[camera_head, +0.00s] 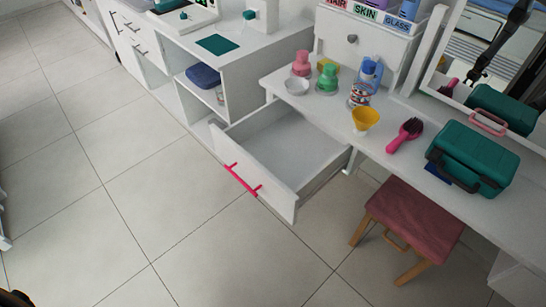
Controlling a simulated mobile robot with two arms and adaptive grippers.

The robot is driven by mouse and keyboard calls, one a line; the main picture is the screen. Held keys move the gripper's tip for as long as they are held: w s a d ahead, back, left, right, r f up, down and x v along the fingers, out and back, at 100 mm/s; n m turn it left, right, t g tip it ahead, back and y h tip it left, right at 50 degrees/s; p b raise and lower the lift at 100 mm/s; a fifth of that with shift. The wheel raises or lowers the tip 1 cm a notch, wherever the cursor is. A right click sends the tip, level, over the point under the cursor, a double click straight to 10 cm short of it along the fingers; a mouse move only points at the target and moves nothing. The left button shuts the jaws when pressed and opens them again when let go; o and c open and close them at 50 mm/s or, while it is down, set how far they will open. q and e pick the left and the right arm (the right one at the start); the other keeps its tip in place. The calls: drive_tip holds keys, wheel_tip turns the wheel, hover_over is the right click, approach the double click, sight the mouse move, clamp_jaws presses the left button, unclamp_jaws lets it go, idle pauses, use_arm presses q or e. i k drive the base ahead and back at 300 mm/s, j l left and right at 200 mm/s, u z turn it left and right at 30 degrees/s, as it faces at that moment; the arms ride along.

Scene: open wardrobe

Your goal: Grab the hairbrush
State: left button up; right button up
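The hairbrush (410,129) lies on the white vanity top, right of the centre of the head view. It is magenta with a darker oval head, and its handle points down and to the left. Nothing covers it, and its reflection shows in the mirror. It lies between a yellow cup and a teal case, apart from both. Neither of my grippers can be made out directly in the head view. A dark arm-like shape shows in the mirror, but I cannot tell its gripper state.
An open, empty-looking drawer (275,152) with a pink handle juts out below the vanity (330,112). A pink stool (412,219) stands below the brush. The yellow cup (365,119), teal case (471,157) and mirror (466,66) are close by. Tiled floor (150,200) is free at left.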

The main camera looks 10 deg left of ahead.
sight(411, 130)
drive_tip(key=i+j+z, duration=0.4)
drive_tip(key=j, duration=0.2)
drive_tip(key=i+j+z, duration=0.2)
drive_tip(key=j, duration=0.2)
drive_tip(key=i+j+z, duration=0.2)
drive_tip(key=i+j, duration=0.05)
drive_tip(key=j, duration=0.1)
